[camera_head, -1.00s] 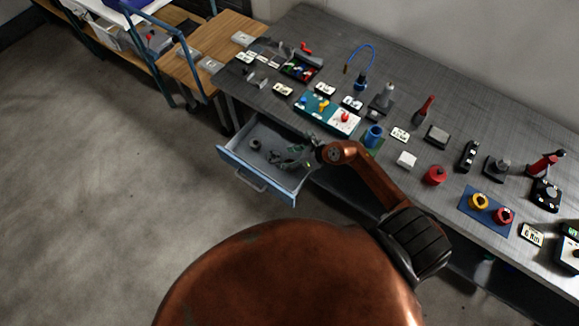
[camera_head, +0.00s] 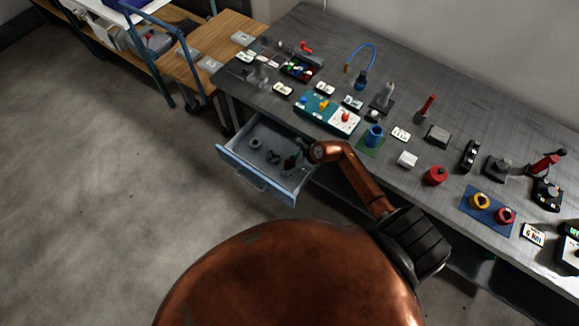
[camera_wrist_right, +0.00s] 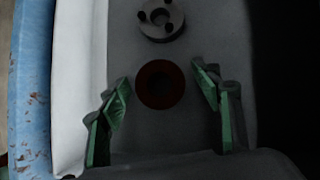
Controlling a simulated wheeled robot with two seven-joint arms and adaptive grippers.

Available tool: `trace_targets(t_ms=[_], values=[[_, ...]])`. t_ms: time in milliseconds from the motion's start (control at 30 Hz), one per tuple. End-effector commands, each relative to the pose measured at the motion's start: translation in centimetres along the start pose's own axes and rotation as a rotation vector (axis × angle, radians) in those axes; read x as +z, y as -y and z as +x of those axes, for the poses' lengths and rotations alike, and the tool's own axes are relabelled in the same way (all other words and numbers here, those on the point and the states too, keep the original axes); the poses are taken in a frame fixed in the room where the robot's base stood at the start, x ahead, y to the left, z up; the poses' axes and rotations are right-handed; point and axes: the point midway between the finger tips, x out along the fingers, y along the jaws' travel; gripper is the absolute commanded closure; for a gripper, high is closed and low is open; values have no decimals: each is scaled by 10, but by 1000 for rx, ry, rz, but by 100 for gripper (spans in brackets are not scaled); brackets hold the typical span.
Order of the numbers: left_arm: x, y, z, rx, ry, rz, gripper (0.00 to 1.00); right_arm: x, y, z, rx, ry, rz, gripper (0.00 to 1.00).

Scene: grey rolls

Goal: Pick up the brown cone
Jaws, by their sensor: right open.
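The brown cone (camera_wrist_right: 160,84) shows in the right wrist view as a dark reddish-brown round shape with a dark centre, seen from above on the drawer floor. In the head view it seems to be the small dark thing (camera_head: 273,157) beside my right gripper (camera_head: 293,163). My right gripper's green fingers (camera_wrist_right: 161,76) are open, one on either side of the cone in the wrist picture, with gaps on both sides. I cannot tell how high the fingertips are above it. My left gripper is not in view.
The open blue drawer (camera_head: 236,168) holds a grey roll with holes (camera_wrist_right: 162,20), close to the cone. The drawer's wall and blue front edge (camera_wrist_right: 32,90) lie left in the wrist view. The grey workbench (camera_head: 330,60) above carries many parts.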

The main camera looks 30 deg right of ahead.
Motion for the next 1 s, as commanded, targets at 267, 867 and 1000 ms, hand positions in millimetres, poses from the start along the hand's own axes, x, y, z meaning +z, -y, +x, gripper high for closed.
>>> trace_targets(t_ms=[267, 867, 1000], values=[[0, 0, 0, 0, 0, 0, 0, 0, 0, -1, -1, 0, 0, 50], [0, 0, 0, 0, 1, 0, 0, 0, 0, -1, -1, 0, 0, 91], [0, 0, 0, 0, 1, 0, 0, 1, 0, -1, -1, 2, -1, 96]])
